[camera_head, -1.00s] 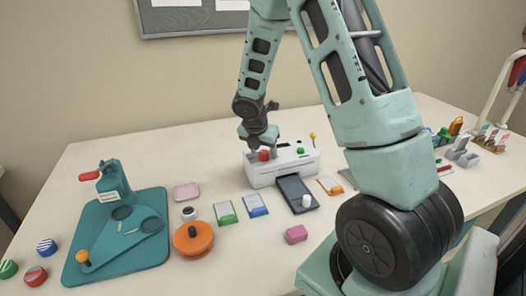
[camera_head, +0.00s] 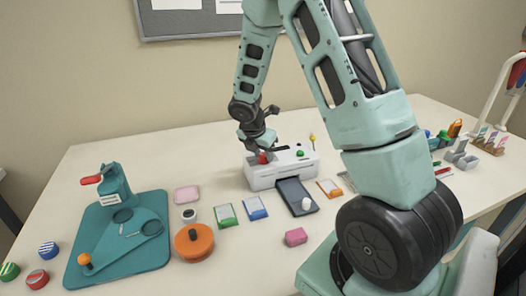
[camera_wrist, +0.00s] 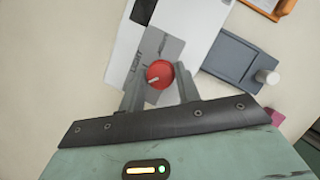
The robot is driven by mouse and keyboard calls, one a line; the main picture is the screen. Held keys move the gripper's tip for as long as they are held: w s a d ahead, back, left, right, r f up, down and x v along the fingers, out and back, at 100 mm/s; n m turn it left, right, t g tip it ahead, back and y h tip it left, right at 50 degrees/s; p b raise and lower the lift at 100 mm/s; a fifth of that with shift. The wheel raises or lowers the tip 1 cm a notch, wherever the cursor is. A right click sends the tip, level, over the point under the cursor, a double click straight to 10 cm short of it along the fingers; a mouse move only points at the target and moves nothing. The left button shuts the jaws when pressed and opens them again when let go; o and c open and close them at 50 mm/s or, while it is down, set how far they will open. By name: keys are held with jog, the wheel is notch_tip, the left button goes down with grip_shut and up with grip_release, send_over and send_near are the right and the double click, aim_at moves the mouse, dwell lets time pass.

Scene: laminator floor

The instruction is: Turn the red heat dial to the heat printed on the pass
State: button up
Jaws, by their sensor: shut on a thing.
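The white laminator (camera_head: 285,170) stands on the table, with a red heat dial (camera_head: 263,158) on its left and a green button (camera_head: 300,153) on its right. In the wrist view the red dial (camera_wrist: 160,73) sits between my gripper's two fingers (camera_wrist: 160,84), which are closed on its sides. A pale mark on the dial points down-left in that view. The grey panel (camera_wrist: 150,55) around it reads LIGHT, plus a second word too blurred to read surely. Cards that may be passes lie on the table: green (camera_head: 225,215), blue (camera_head: 254,207) and orange (camera_head: 329,188). Their print is unreadable.
A dark tray (camera_head: 297,195) with a white knob juts from the laminator's front. A teal board with a press (camera_head: 118,240), an orange round thing (camera_head: 194,241) and a pink block (camera_head: 296,237) lie nearby. A yellow-topped stick (camera_head: 312,140) stands behind the laminator.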

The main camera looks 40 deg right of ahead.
jog(key=m+g+p, duration=0.1)
jog(key=m+p, duration=0.1)
jog(key=m, duration=0.1)
jog(key=m+g+p, duration=0.1)
jog(key=m+p, duration=0.1)
jog(key=m, duration=0.1)
jog(key=shift+w+r, duration=0.15)
jog(key=shift+w, duration=0.05)
jog(key=m+g+p, duration=0.1)
jog(key=m, duration=0.2)
jog(key=m+g+y+p, duration=0.1)
jog(key=m, duration=0.2)
jog(key=shift+w+d+m+y, duration=0.15)
jog(key=shift+m+y, duration=0.15)
jog(key=m+y, duration=0.1)
jog(key=m, duration=0.1)
jog(key=m+g+y, duration=0.1)
jog(key=m, duration=0.2)
jog(key=shift+d, duration=0.1)
jog(key=m, duration=0.2)
jog(key=m+y, duration=0.1)
jog(key=m, duration=0.1)
jog(key=shift+d+m+y, duration=0.1)
jog(key=shift+m+y, duration=0.2)
jog(key=o, duration=1)
jog(key=shift+c, duration=0.2)
